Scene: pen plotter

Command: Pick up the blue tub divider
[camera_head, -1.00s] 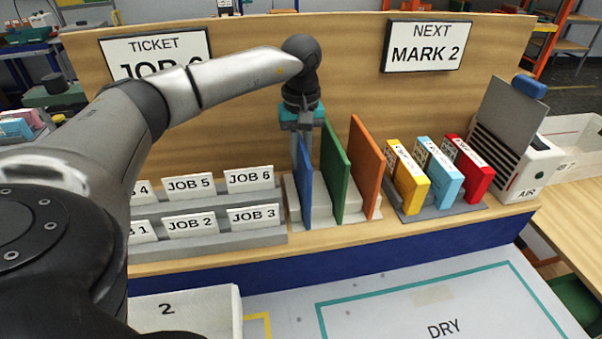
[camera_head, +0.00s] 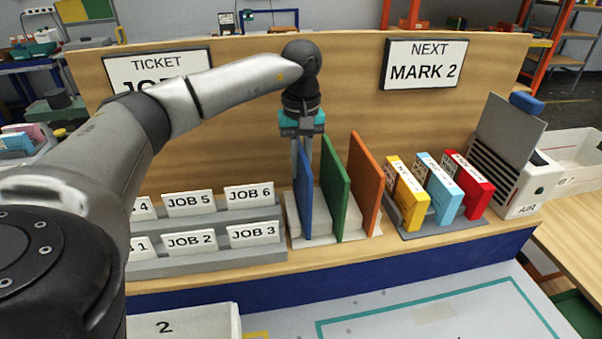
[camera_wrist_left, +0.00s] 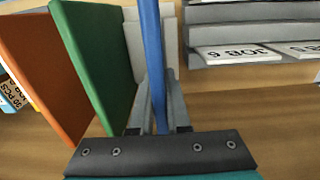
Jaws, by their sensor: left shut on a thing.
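The blue tub divider (camera_head: 304,198) stands upright at the left end of a light grey rack (camera_head: 322,238). My left gripper (camera_head: 301,150) comes down from above and is shut on the divider's upper edge. In the left wrist view the blue divider (camera_wrist_left: 153,55) runs between the two fingers (camera_wrist_left: 160,110). The divider's foot still appears to be in the rack; whether it has lifted at all I cannot tell. My right gripper is not in view.
A green divider (camera_head: 335,190) and an orange divider (camera_head: 365,180) stand close to the right. Job cards (camera_head: 250,197) stand in a stepped holder to the left. Yellow, light blue and red boxes (camera_head: 437,190) are further right. A wooden back panel (camera_head: 350,95) rises behind.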

